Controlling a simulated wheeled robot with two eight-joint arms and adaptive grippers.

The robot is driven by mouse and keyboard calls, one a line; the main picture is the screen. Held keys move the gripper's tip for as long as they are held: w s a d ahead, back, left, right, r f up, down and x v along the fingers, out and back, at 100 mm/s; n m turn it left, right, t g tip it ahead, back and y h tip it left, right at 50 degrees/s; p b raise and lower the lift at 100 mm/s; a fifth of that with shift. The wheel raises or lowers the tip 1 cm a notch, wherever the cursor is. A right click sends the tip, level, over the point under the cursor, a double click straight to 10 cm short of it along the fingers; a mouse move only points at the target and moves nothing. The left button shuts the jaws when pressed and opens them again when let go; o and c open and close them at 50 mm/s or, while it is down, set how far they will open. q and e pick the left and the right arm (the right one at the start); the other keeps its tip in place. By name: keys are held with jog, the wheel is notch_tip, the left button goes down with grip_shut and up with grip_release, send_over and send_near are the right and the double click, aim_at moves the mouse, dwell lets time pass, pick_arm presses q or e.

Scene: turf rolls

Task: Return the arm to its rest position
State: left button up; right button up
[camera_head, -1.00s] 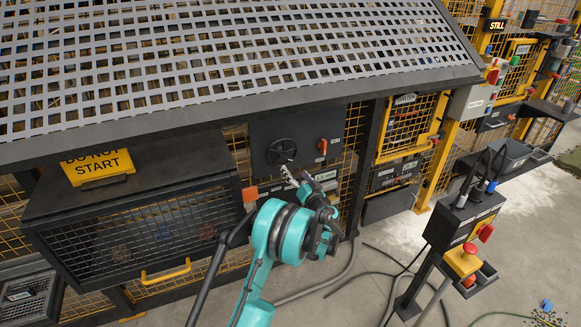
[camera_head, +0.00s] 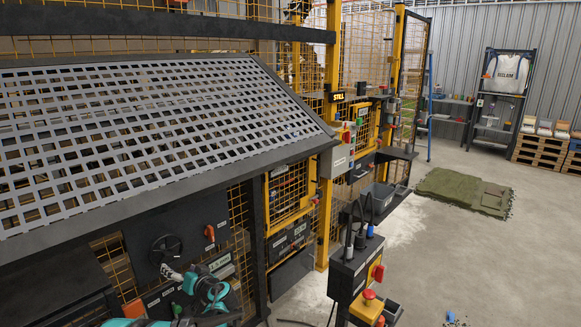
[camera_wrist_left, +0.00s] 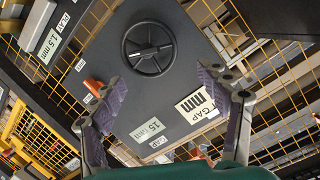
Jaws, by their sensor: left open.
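My left gripper (camera_head: 182,275) shows at the bottom of the head view, in front of the dark panel (camera_head: 190,225) and just below its black handwheel (camera_head: 166,249). In the left wrist view, its two purple-padded fingers (camera_wrist_left: 160,88) stand wide apart with nothing between them. The handwheel (camera_wrist_left: 149,44) lies beyond the fingers, and I see no contact with it. Most of my teal left arm is cut off by the bottom edge of the head view. My right gripper is not in view.
A sloping perforated guard (camera_head: 150,135) overhangs the panel. An orange switch (camera_head: 209,233) sits beside the handwheel. A control post with a red mushroom button (camera_head: 369,294) stands to the right. Open concrete floor (camera_head: 470,250) lies beyond, with a green mat (camera_head: 465,191).

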pick_arm(q)
jog(key=s+d+m+g+h, duration=0.1)
jog(key=s+d+h, duration=0.3)
jog(key=s, duration=0.8)
jog(key=s+d+m+g+h, duration=0.1)
jog(key=s+d+h, duration=0.2)
jog(key=s+d, duration=0.5)
jog(key=s+d+f+m+g+h, duration=0.1)
jog(key=s+d+h, duration=0.3)
jog(key=s, duration=1.2)
jog(key=d, duration=0.2)
jog(key=shift+s+d+m+h, duration=0.3)
jog(key=shift+s+m, duration=0.05)
jog(key=shift+m, duration=0.05)
